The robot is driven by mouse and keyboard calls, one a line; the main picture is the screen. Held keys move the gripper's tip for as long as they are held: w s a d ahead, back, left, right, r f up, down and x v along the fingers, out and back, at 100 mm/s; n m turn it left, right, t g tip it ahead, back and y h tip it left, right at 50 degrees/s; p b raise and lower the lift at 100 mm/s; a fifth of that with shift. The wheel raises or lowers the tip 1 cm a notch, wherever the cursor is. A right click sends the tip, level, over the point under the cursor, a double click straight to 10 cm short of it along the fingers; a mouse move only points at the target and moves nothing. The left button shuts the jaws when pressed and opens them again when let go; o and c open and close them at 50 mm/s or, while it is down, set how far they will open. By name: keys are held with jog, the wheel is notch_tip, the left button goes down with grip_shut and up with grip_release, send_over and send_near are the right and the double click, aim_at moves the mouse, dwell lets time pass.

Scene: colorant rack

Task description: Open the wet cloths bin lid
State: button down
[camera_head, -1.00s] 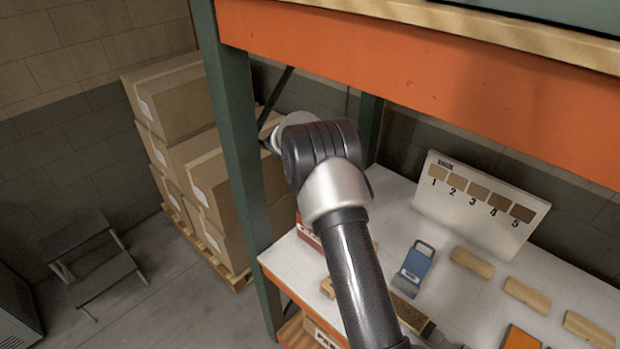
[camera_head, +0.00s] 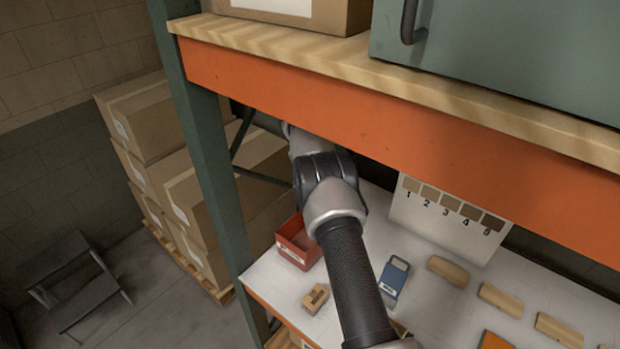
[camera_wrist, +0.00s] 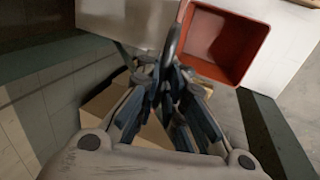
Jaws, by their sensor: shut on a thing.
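A red open-topped bin (camera_head: 294,244) with a pale label stands at the left end of the white shelf, partly beside my arm; the label is too small to read. In the wrist view the same red bin (camera_wrist: 224,44) shows its empty-looking inside, just above and right of my fingers. My gripper (camera_wrist: 172,75) is shut on a dark, narrow curved piece (camera_wrist: 178,36) beside the bin. Whether this piece belongs to a lid I cannot tell. A grey panel (camera_wrist: 122,22) lies left of it. In the head view my gripper is hidden behind the orange beam and arm.
The orange beam (camera_head: 400,110) and green post (camera_head: 212,165) stand close to my arm. A wooden block (camera_head: 316,298), a blue-grey box (camera_head: 394,280) and several wooden blocks lie on the shelf. A numbered board (camera_head: 445,222) leans at the back. Stacked cartons (camera_head: 160,125) stand left.

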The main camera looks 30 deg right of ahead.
jog(key=shift+d+r, duration=0.1)
jog(key=shift+d, duration=0.05)
jog(key=shift+w, duration=0.1)
jog(key=c, duration=1.7)
grip_release()
notch_tip(320, 180, up, 10)
